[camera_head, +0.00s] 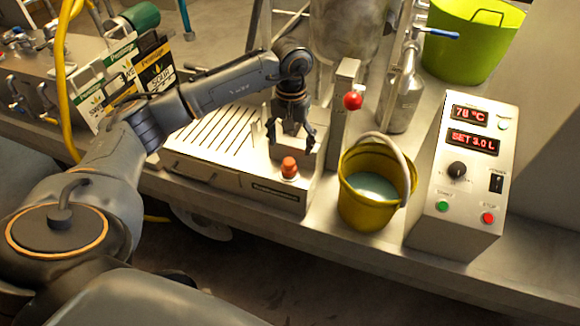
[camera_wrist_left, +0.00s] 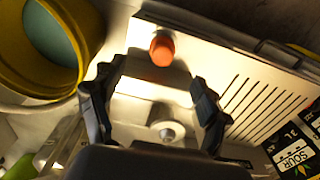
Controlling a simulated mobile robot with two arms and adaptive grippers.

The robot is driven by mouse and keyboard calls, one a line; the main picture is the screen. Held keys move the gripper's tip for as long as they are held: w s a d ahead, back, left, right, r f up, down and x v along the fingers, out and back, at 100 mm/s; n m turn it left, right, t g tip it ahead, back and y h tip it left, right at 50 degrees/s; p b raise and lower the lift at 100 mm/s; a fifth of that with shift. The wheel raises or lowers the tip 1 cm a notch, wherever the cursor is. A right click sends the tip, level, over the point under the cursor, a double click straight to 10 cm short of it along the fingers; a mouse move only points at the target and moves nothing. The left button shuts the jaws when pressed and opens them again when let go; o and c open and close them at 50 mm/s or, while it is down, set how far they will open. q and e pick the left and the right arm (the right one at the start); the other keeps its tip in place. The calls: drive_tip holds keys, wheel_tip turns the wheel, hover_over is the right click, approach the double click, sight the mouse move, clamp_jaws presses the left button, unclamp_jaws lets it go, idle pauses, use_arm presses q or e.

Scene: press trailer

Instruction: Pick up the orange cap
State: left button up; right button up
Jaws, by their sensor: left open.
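The orange cap (camera_head: 289,167) stands upright on the pale metal top of a low unit, near its front right corner. In the left wrist view the cap (camera_wrist_left: 162,49) shows beyond the fingertips, between the two fingers' lines. My left gripper (camera_head: 291,138) is open and empty. It points down, above and slightly behind the cap, apart from it. Both of its fingers show in the left wrist view (camera_wrist_left: 155,92). My right gripper is not in view.
A yellow bucket (camera_head: 367,210) of pale liquid stands right of the cap. A red ball knob (camera_head: 353,101) on a post is close to the gripper. A control box (camera_head: 462,180) stands farther right. The slotted drain plate (camera_head: 216,136) lies left.

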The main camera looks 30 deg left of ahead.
sight(289, 161)
use_arm(q)
wheel_tip(289, 161, down, 4)
drive_tip(key=shift+f+p, duration=0.15)
drive_tip(key=shift+p, duration=0.15)
drive_tip(key=f, duration=0.1)
drive_tip(key=f+p, duration=0.2)
drive_tip(key=f, duration=0.1)
drive_tip(key=shift+a+f, duration=0.1)
drive_tip(key=shift+a, duration=0.15)
drive_tip(key=shift+f, duration=0.55)
drive_tip(key=c, duration=1.3)
